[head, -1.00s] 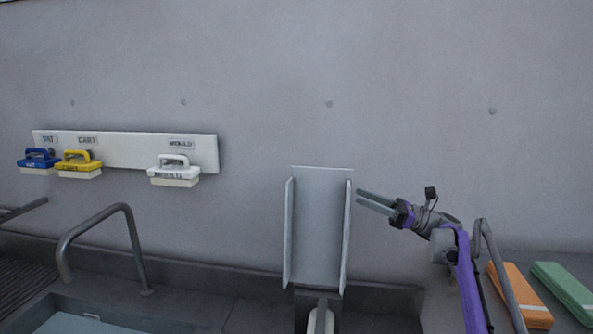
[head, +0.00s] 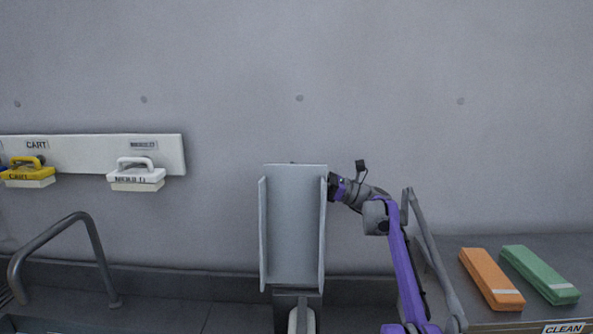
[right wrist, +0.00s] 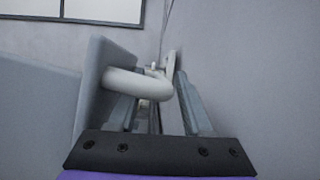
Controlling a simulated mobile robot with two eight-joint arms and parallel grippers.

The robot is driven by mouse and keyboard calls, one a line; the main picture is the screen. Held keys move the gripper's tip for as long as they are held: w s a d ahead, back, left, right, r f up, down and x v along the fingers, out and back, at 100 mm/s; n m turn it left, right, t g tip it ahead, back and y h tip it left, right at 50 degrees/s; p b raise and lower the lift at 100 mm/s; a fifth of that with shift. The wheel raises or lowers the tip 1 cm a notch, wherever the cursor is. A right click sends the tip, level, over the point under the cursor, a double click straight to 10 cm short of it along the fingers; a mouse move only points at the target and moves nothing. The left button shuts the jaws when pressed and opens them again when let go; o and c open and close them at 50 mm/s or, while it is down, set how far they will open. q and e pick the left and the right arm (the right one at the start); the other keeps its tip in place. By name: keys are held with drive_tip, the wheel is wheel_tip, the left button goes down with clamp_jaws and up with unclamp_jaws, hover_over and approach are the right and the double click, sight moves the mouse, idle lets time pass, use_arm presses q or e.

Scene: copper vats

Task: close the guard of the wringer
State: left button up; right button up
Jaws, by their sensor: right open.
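The wringer's guard (head: 294,226) is a pale grey metal panel with side flanges, standing upright in the middle of the head view. Part of the wringer's dark body (head: 284,301) shows below it. My right gripper (head: 335,187) is at the guard's upper right edge, its fingers hidden behind the panel there. In the right wrist view the right gripper (right wrist: 152,90) is open, with a pale curved handle (right wrist: 139,84) on the guard's panel (right wrist: 97,75) reaching across between its fingers. Contact cannot be told. My left gripper is not in view.
A concrete wall (head: 400,90) stands behind the guard. A white rack (head: 85,152) with yellow and white brushes hangs at left, above a bent metal pipe (head: 50,241). Orange (head: 490,279) and green (head: 540,274) folded cloths lie on the right counter.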

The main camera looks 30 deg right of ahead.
drive_tip(key=shift+w+a+r, duration=0.15)
drive_tip(key=shift+a, duration=0.15)
clamp_jaws()
idle(1.3)
